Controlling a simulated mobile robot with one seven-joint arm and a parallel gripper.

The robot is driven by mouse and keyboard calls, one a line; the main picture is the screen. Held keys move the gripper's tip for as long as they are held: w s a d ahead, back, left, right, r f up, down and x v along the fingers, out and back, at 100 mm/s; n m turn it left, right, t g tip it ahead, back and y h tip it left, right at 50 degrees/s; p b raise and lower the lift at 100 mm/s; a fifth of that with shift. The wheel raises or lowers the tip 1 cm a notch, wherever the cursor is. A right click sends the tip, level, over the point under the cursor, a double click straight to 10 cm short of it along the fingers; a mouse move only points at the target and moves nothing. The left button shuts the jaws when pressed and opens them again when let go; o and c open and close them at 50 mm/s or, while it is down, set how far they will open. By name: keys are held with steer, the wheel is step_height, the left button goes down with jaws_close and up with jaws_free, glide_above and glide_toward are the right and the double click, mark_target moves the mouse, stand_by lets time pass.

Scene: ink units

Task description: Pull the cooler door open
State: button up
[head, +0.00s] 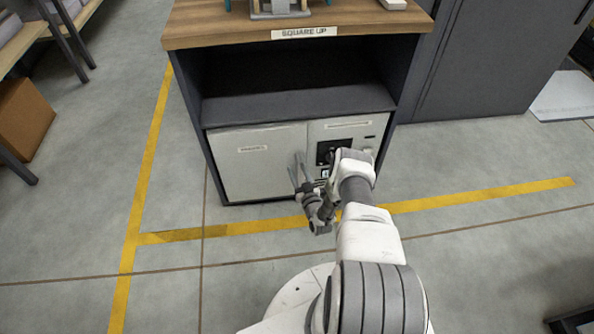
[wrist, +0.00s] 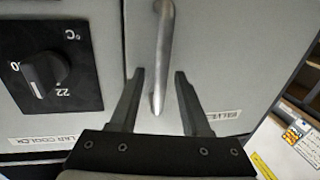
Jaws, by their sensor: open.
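The cooler door (head: 253,160) is the pale left panel low in the cabinet, and it looks closed. In the wrist view the door (wrist: 215,60) fills the right side, with a partly visible label. Its upright silver bar handle (wrist: 163,30) stands near the door's edge. My gripper (head: 299,162) is in front of the door's right edge. In the wrist view its two dark fingers are open, one on each side of the handle, with gaps to both. The handle is hard to make out behind the fingers in the head view.
Beside the door is a fixed panel (head: 375,130) with a black temperature dial (wrist: 45,72). A wooden top (head: 230,22) and an open dark shelf (head: 290,106) are above. A grey cabinet (head: 490,60) stands right.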

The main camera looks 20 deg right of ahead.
jaws_close()
stand_by(1.3)
